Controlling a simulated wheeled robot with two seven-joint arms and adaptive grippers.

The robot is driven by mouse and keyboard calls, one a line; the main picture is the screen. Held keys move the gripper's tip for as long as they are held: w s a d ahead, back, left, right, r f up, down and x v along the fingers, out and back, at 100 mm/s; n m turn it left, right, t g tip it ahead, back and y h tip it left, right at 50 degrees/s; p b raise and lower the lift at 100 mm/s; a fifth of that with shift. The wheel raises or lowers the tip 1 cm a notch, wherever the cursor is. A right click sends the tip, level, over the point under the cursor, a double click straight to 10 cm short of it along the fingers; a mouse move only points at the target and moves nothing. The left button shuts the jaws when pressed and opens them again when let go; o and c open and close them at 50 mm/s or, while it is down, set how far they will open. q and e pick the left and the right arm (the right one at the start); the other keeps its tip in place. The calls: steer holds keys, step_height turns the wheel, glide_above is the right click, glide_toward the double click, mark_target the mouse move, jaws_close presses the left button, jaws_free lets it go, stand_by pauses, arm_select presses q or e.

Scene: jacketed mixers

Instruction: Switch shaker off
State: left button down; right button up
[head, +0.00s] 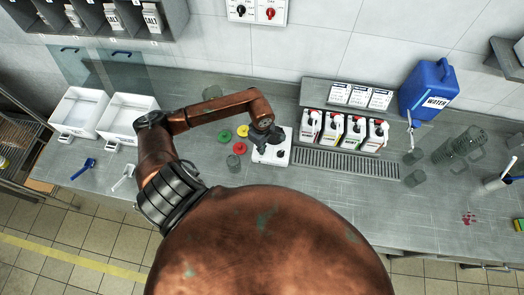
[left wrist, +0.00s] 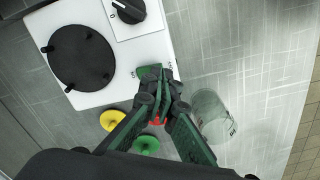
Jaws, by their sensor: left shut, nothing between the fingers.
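The shaker (head: 285,156) is a white box on the steel bench, partly covered by my left gripper in the head view. In the left wrist view the shaker (left wrist: 106,98) shows a round black platform (left wrist: 81,57) with pegs and a black knob (left wrist: 128,10) with a white pointer mark. My left gripper (head: 264,137) is over the shaker. In the left wrist view its shut, empty fingertips (left wrist: 155,73) are at the shaker's edge, beside small dark lettering. They hide whatever lies under them, and I cannot tell whether they touch it. My right gripper is not in view.
A clear beaker (left wrist: 212,116) and yellow (left wrist: 112,119) and green (left wrist: 146,145) round pieces lie close by. Bottles (head: 345,131) in a rack stand right of the shaker, with a blue water canister (head: 428,90) beyond. White trays (head: 77,110) are at left. The front bench is mostly clear.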

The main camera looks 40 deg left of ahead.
arm_select(q)
steer(key=shift+f+b, duration=0.95)
steer(key=shift+f, duration=0.15)
stand_by(0.4)
steer(key=shift+r, duration=0.15)
steer(key=shift+r+p, duration=0.4)
steer(key=shift+r, duration=0.15)
steer(key=shift+r+p, duration=1.15)
steer(key=shift+r, duration=1.7)
steer(key=shift+s+f, duration=0.1)
